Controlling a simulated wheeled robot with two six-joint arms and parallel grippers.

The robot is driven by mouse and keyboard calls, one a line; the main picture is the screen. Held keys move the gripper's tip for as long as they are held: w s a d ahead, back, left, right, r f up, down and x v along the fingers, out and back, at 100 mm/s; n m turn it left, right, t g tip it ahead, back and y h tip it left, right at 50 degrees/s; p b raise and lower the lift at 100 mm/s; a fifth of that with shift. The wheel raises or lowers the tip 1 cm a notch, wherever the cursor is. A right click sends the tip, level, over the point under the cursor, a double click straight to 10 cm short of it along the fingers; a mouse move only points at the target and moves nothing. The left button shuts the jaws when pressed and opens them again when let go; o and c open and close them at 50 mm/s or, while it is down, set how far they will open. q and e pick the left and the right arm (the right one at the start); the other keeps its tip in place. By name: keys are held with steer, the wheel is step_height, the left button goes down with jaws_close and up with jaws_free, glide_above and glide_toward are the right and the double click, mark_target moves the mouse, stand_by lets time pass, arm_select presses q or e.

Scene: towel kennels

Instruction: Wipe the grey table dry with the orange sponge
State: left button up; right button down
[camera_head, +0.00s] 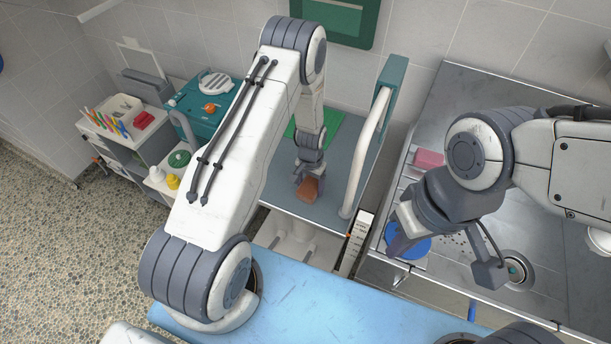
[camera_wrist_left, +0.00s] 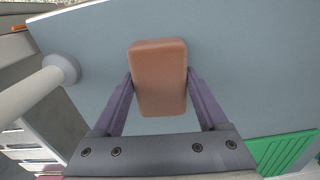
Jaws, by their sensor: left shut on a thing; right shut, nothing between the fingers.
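The orange sponge (camera_wrist_left: 158,75) is a brownish-orange block between the two fingers of my left gripper (camera_wrist_left: 158,82), which is shut on it. In the head view my left gripper (camera_head: 302,172) holds the sponge (camera_head: 308,189) low over the grey table (camera_head: 272,196). I cannot tell whether the sponge touches the surface. The table top (camera_wrist_left: 240,70) looks plain around the sponge in the left wrist view, and no clear wet patch shows. My right gripper (camera_head: 395,235) is shut and empty, over the steel counter by a blue round thing.
A white curved rail (camera_head: 366,150) stands along the table's right side. A green mat (camera_head: 335,128) lies at its back. The steel counter (camera_head: 470,100) at right has a pink block (camera_head: 428,159) and a blue disc (camera_head: 412,245). A teal cart (camera_head: 205,105) stands left.

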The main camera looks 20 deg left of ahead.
arm_select(q)
steer(key=shift+s+r, duration=0.2)
steer(key=shift+s, duration=0.15)
step_height(320, 180, up, 4)
steer(key=shift+a+p, duration=0.1)
steer(key=shift+p, duration=1.15)
steer(key=shift+r+p, duration=1.2)
steer(key=shift+r, duration=0.7)
steer(key=shift+f, duration=0.1)
